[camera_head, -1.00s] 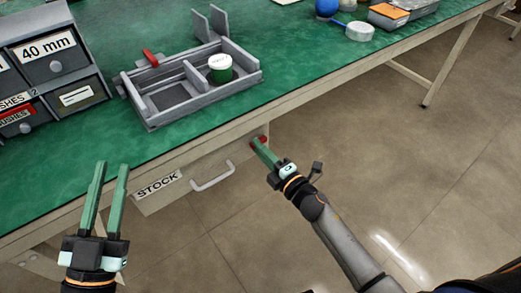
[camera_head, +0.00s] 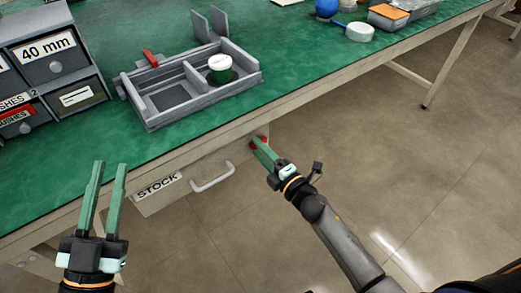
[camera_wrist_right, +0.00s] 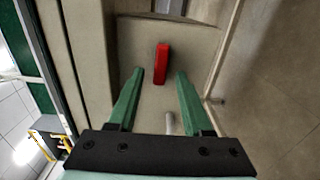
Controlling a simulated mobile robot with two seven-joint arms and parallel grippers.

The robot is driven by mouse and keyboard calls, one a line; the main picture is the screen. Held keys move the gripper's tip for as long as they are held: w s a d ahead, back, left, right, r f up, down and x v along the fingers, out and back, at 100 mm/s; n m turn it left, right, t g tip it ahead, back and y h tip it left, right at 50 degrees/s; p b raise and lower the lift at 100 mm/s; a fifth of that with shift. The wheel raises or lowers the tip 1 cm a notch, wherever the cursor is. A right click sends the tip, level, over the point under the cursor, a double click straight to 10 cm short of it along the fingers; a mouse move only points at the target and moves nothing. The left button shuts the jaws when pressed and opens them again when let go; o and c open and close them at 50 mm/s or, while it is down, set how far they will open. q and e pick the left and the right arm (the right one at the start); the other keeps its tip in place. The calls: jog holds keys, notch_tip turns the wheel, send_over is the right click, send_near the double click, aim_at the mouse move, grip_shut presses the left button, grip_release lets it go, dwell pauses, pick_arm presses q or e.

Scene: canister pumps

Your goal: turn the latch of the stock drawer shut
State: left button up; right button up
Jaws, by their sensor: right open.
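The stock drawer (camera_head: 170,197) hangs under the bench top and looks pushed in, with a STOCK label and a pale bar handle (camera_head: 212,178). Its red latch (camera_wrist_right: 162,62) is a short bar, upright in the right wrist view. In the head view the latch (camera_head: 264,139) is mostly hidden behind my right gripper (camera_head: 259,147). That gripper (camera_wrist_right: 161,75) is open, with its green fingertips on either side of the latch's near end. I cannot tell whether they touch it. My left gripper (camera_head: 110,166) is open and empty, left of the drawer.
The green bench top (camera_head: 290,65) lies above the drawer. It carries a grey divided tray (camera_head: 195,108) with a green white-lidded canister (camera_head: 220,74) and a grey drawer cabinet (camera_head: 45,60). Open floor (camera_head: 420,170) lies to the right.

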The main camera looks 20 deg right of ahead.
pick_arm(q)
notch_tip(320, 180, down, 7)
jog(key=w+n+g+y+p, duration=0.1)
jog(key=n+g+y, duration=0.1)
jog(key=shift+w+a+r+y, duration=0.15)
jog(key=shift+w+a+y, duration=0.15)
jog(key=shift+w+y, duration=0.1)
pick_arm(e)
jog(key=v, duration=1.2)
jog(key=shift+s, duration=0.25)
